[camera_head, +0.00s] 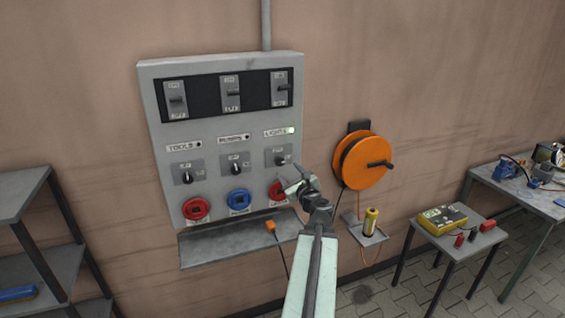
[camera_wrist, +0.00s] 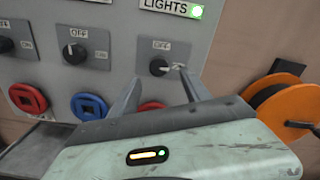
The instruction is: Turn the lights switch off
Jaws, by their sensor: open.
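The lights switch (camera_head: 281,160) is a black rotary knob on the grey wall panel (camera_head: 222,60), under the LIGHTS label (camera_head: 274,133). In the wrist view the knob (camera_wrist: 158,67) has its pointer turned right, away from the OFF mark above it. The green lamp (camera_head: 290,130) beside the label is lit. My gripper (camera_head: 296,181) is in front of the panel, just below the knob in the head view. In the wrist view its open fingers (camera_wrist: 158,80) stand on either side of the knob. Contact cannot be told. The right finger partly covers the ON side.
Two similar knobs (camera_head: 187,176) (camera_head: 236,167) sit to the left, with red and blue sockets (camera_head: 238,200) below. A shelf ledge (camera_head: 238,240) juts out under the panel. An orange cable reel (camera_head: 364,160) hangs to the right, above a side table (camera_head: 450,238).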

